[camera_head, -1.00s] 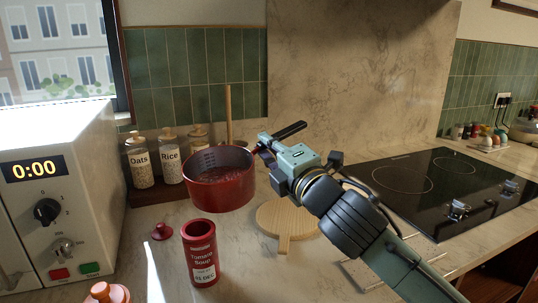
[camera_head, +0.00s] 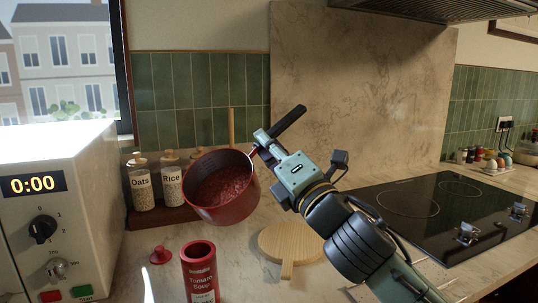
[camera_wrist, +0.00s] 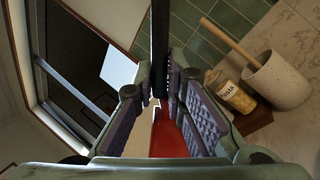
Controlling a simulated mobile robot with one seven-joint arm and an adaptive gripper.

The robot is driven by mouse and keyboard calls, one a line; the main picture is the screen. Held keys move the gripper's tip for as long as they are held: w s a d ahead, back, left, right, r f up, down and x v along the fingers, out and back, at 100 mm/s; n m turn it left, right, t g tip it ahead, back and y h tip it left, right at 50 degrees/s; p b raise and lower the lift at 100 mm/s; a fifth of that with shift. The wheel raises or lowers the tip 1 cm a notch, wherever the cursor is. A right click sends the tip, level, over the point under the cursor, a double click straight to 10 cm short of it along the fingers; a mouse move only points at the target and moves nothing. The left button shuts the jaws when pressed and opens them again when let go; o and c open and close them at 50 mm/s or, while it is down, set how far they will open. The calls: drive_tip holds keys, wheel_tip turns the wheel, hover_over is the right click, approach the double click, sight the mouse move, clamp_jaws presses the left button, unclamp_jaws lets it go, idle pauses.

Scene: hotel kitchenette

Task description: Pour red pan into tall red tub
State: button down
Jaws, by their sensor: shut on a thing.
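The red pan (camera_head: 236,209) is in the air in the head view, above and slightly right of the tall red tub, apart from it. The pan is tilted, its mouth turned toward the camera, and red chunky contents (camera_head: 222,187) show inside. My gripper (camera_head: 263,146) is shut on the pan's handle, whose dark end (camera_head: 290,120) sticks out beyond the fingers. In the wrist view the dark handle (camera_wrist: 160,40) runs between the finger pads. The tall red tub (camera_head: 200,275), labelled Tomato Soup, stands upright and open on the counter; its base is cut off by the frame.
A red lid (camera_head: 160,255) lies left of the tub. A microwave (camera_head: 80,215) stands at the left. Oats (camera_head: 142,187) and Rice (camera_head: 171,184) jars stand behind the pan. A round wooden board (camera_head: 288,245) lies right of the tub, with the black hob (camera_head: 430,215) beyond.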

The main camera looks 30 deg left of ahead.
drive_tip(key=s+d+n+g+y+b, duration=0.1)
drive_tip(key=s+n+g+b, duration=0.6)
drive_tip(key=n, duration=0.8)
drive_tip(key=s+n+g+y+b, duration=0.1)
drive_tip(key=s+n+g+b, duration=0.6)
drive_tip(key=s+n+g, duration=0.6)
drive_tip(key=shift+d+r+n+g, duration=0.45)
drive_tip(key=shift+n+g, duration=0.85)
drive_tip(key=shift+n, duration=0.5)
drive_tip(key=shift+s, duration=0.1)
idle(0.5)
